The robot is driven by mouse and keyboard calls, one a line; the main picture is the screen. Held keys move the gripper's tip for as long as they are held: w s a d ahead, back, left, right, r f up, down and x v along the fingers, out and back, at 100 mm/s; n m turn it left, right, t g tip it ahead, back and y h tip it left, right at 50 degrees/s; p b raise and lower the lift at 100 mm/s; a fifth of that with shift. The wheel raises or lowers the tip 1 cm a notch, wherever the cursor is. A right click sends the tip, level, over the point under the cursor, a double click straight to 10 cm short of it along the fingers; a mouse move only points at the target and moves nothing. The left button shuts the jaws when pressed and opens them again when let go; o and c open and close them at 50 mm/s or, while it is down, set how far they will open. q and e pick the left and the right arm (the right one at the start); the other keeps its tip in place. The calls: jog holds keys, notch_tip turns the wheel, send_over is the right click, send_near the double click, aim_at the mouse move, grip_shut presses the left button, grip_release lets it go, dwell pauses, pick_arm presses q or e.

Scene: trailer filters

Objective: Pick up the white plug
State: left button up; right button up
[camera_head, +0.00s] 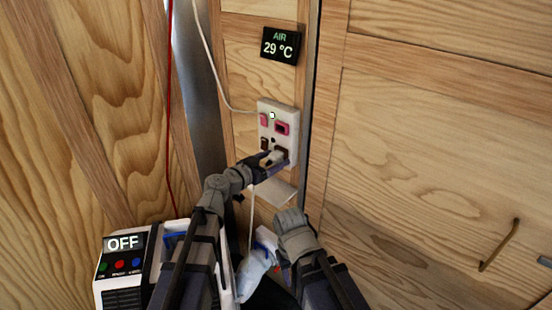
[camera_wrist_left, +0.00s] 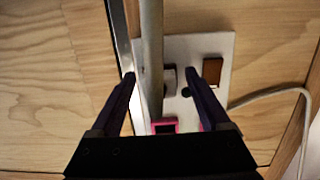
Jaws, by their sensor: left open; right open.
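The white plug (camera_head: 271,158) is at the lower part of the white socket panel (camera_head: 265,105) in the head view, partly hidden by my left gripper (camera_head: 268,164). In the left wrist view, my left gripper (camera_wrist_left: 160,85) is open, with one finger on each side of a pale upright bar, which seems to be the plug or its cord (camera_wrist_left: 151,50). I cannot tell whether the fingers touch it. My right gripper (camera_head: 293,226) is lower, in front of the panel wall; its fingers are hard to make out and nothing shows held.
The panel has pink and brown switches. A white cord (camera_head: 213,65) runs to its top. A display (camera_head: 281,45) reads 29 °C. A white device (camera_head: 122,268) showing OFF stands at lower left. A small pale ledge (camera_head: 275,191) is below the panel. A cabinet handle (camera_head: 499,246) is at right.

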pick_arm(q)
grip_shut()
dwell(0.5)
